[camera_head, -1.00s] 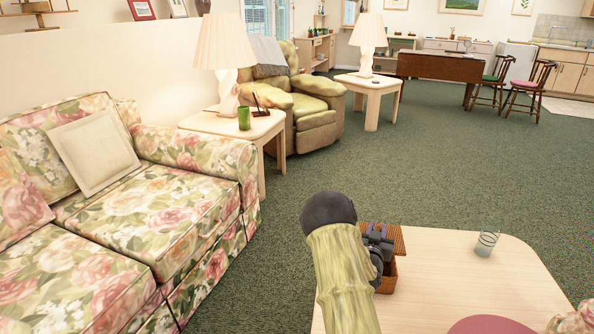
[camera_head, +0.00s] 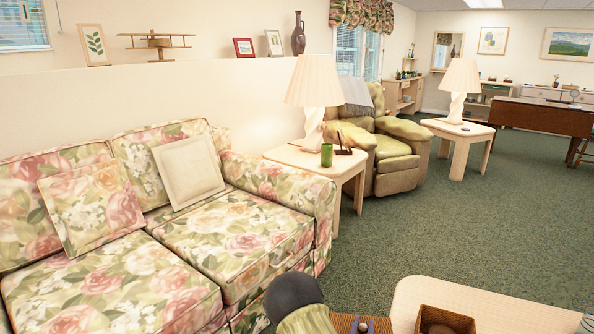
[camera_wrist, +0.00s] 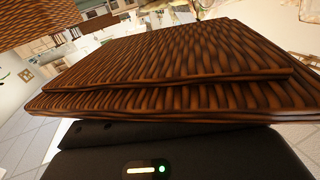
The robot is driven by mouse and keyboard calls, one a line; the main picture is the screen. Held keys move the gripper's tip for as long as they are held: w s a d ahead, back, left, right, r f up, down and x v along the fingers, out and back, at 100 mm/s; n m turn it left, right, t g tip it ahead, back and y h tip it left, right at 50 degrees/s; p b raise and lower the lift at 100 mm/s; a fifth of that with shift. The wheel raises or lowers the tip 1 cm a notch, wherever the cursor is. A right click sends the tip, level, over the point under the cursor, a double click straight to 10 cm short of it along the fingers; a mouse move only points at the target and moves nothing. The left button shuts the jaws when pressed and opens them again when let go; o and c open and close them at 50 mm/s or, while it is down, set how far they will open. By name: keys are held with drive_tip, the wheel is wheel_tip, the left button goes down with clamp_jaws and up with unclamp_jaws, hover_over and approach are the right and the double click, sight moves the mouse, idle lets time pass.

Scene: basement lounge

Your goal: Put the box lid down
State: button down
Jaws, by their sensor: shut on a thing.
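The box lid (camera_head: 345,324) is brown woven wicker. In the head view it shows at the bottom edge, just left of the coffee table's corner, mostly cut off. In the wrist view the lid (camera_wrist: 170,62) fills the middle, with a stepped edge towards me. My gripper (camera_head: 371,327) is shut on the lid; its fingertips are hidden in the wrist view. The wicker box (camera_head: 445,319) stands open on the coffee table, right of the lid and apart from it. Another wicker surface (camera_wrist: 38,20) shows in the wrist view's upper left corner.
The pale coffee table (camera_head: 500,297) is at bottom right, with bare top around the box. A floral sofa (camera_head: 180,250) fills the left. Behind are a side table (camera_head: 290,153) with lamp and green cup, and an armchair (camera_head: 400,150). Green carpet (camera_head: 430,235) lies open between.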

drive_tip(key=shift+s+a+r+n+y+p, duration=0.2)
drive_tip(key=shift+s+a+p, duration=0.15)
drive_tip(key=shift+a, duration=0.3)
drive_tip(key=shift+s+a+r+n+y+p, duration=0.1)
drive_tip(key=shift+s+a+r+p, duration=0.1)
drive_tip(key=shift+s+a, duration=0.3)
drive_tip(key=r+p, duration=0.2)
drive_tip(key=p, duration=0.1)
drive_tip(key=shift+w, duration=0.35)
wheel_tip(320, 180, up, 24)
drive_tip(key=w+n+t+y+p, duration=0.1)
drive_tip(key=n+y+p, duration=0.2)
drive_tip(key=p, duration=3.1)
drive_tip(key=shift+w+y, duration=0.4)
drive_tip(key=shift+y, duration=0.7)
drive_tip(key=shift+s, duration=0.1)
drive_tip(key=s+r, duration=0.1)
drive_tip(key=s, duration=0.1)
drive_tip(key=s+r, duration=0.1)
drive_tip(key=s, duration=0.1)
drive_tip(key=shift+r, duration=0.2)
drive_tip(key=shift+s, duration=0.1)
